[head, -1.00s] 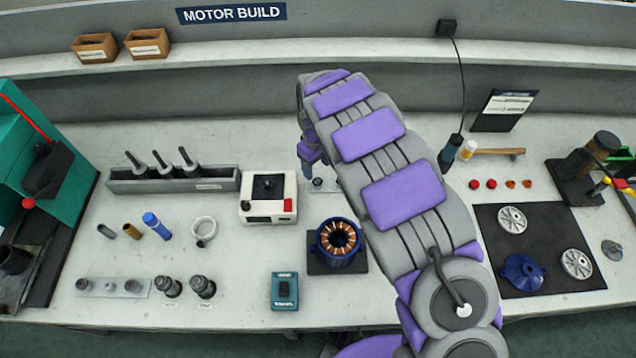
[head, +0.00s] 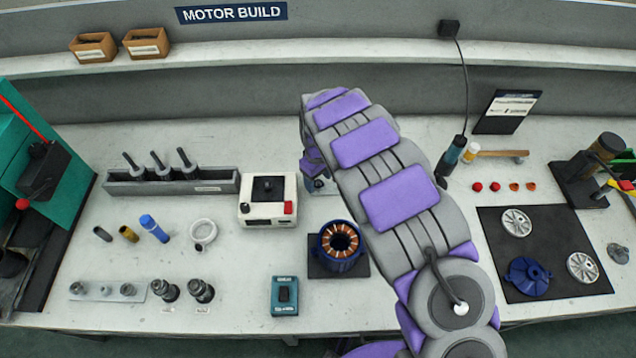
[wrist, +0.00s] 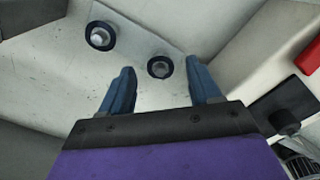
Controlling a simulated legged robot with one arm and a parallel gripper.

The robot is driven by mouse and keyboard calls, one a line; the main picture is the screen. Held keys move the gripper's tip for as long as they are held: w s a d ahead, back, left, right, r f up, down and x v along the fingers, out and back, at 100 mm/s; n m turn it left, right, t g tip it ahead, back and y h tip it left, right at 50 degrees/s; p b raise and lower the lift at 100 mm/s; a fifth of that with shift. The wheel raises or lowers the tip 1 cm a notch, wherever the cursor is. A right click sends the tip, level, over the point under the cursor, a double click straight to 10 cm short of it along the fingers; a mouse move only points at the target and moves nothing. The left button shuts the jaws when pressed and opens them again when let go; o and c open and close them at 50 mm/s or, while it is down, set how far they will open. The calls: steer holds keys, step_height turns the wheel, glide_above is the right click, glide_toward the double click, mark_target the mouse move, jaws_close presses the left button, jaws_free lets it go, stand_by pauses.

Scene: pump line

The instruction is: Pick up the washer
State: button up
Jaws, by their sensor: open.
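In the wrist view, two small dark rings with shiny metal centres sit on a pale grey plate (wrist: 130,48). The nearer ring (wrist: 160,67) looks like a washer and lies between my fingertips in the picture; the other ring (wrist: 101,36) is farther to the left. My gripper (wrist: 162,80) is open, with one blue finger on each side of the nearer ring and nothing held. I cannot tell how high the fingertips are above the plate. In the head view, my arm and gripper (head: 316,172) mostly hide this plate, right of the white box.
A white box with a red button (head: 268,212) stands close left of my gripper. A copper-wound stator (head: 340,242) is in front of it. A grey tool rack (head: 172,182) is farther left. A power screwdriver (head: 452,158) stands right of my arm.

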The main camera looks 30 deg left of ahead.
steer(key=shift+f, duration=0.2)
stand_by(0.4)
steer(key=shift+c, duration=0.2)
steer(key=c, duration=0.9)
